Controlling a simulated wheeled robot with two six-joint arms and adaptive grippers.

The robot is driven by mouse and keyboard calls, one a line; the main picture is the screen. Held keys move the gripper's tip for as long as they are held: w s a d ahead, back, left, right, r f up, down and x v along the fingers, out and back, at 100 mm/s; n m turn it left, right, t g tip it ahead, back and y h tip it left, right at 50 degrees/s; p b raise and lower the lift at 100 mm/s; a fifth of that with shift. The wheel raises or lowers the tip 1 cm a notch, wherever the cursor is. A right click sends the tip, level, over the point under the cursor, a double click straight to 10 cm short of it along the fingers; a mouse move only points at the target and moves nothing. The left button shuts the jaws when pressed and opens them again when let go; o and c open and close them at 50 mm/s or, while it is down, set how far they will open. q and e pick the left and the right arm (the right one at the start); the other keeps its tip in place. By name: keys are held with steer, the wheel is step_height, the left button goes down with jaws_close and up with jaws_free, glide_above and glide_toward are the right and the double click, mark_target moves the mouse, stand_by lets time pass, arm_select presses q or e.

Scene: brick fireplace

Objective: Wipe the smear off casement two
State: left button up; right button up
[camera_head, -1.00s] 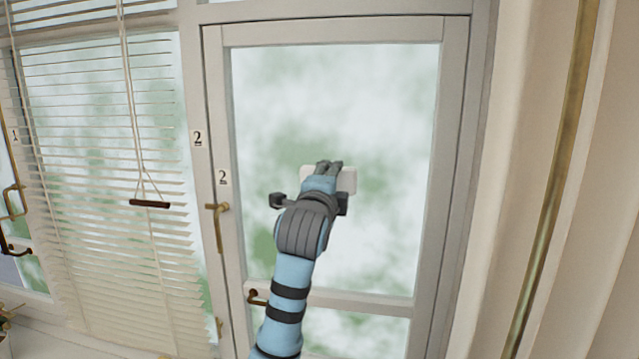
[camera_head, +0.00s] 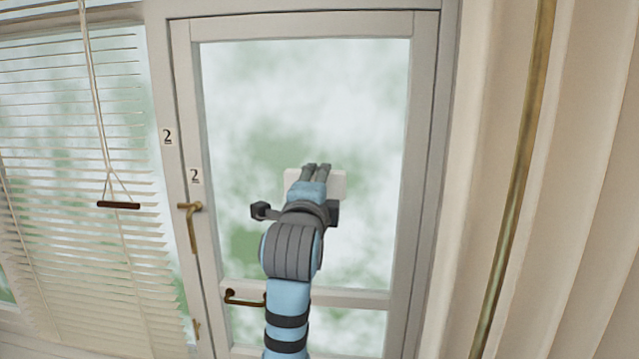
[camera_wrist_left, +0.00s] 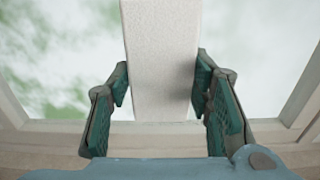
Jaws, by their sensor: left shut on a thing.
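Casement two (camera_head: 423,150) stands in front of me, a pale framed glazed window with a "2" label on its left stile. It looks closed. My left gripper (camera_head: 316,170) is in front of the middle of its pane, shut on a white block-like wiping pad (camera_head: 336,184). In the left wrist view the pad (camera_wrist_left: 160,60) sits between the two fingers of the gripper (camera_wrist_left: 165,100), with the glass behind it. I cannot tell whether the pad touches the glass. I cannot tell a smear from the mottled green and white seen through the pane. My right gripper is out of view.
A brass handle (camera_head: 191,222) is on the casement's left stile, and a lower brass handle (camera_head: 245,298) is by my forearm. A slatted blind (camera_head: 70,130) with a wooden pull (camera_head: 118,205) hangs at left. A cream curtain (camera_head: 585,180) hangs at right.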

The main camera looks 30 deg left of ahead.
arm_select(q)
steer(key=shift+s+d, duration=0.15)
steer(key=shift+s, duration=0.35)
steer(key=shift+s, duration=0.1)
steer(key=v, duration=0.3)
steer(key=shift+w, duration=0.2)
